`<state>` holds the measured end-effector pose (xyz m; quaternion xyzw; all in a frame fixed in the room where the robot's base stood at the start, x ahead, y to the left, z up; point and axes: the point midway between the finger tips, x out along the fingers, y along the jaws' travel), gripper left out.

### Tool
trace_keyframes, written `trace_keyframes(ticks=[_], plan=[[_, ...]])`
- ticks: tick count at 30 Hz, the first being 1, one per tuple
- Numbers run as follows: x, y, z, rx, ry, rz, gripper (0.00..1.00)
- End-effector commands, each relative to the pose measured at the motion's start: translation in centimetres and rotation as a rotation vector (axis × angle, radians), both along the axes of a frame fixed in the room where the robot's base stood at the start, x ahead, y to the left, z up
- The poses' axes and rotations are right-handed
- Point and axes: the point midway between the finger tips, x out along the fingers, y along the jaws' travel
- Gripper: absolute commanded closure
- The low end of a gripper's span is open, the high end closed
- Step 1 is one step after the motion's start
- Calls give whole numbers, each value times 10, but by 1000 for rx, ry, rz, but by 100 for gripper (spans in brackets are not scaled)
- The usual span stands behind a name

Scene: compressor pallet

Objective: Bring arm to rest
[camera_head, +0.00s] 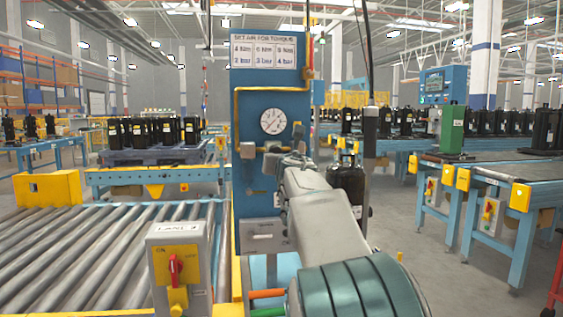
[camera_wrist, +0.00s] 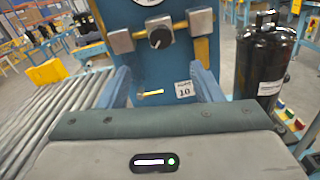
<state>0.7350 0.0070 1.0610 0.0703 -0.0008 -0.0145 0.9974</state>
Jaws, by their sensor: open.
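My arm reaches forward in the head view, and my gripper (camera_head: 292,165) is at its far end, in front of the blue air panel (camera_head: 250,215). The arm hides part of the panel's right side. In the wrist view my gripper (camera_wrist: 168,88) shows two blue-grey fingers spread apart with nothing between them. Beyond the fingers is the blue panel (camera_wrist: 150,72) with a black knob, two grey blocks and a label reading 10. A round gauge (camera_head: 273,121) and a torque chart (camera_head: 264,50) are on the panel in the head view.
A roller conveyor (camera_head: 75,250) and a control box with a red switch (camera_head: 178,268) lie at left. A black compressor (camera_head: 348,185) stands just right of the arm; it also shows in the wrist view (camera_wrist: 262,62). Blue conveyor tables (camera_head: 490,172) are at right, with open floor between.

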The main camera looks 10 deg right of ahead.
Motion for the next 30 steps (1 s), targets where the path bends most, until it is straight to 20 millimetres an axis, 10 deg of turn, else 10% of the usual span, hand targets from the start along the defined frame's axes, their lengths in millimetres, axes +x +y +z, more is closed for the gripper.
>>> trace_keyframes(ticks=[5,14,21,30], plan=[[-5,-12,7,85,12,-26,41],[-65,-79,15,793,110,-273,41],[-142,-97,0,1379,187,-554,41],[-261,-73,-18,1964,236,-1017,41]])
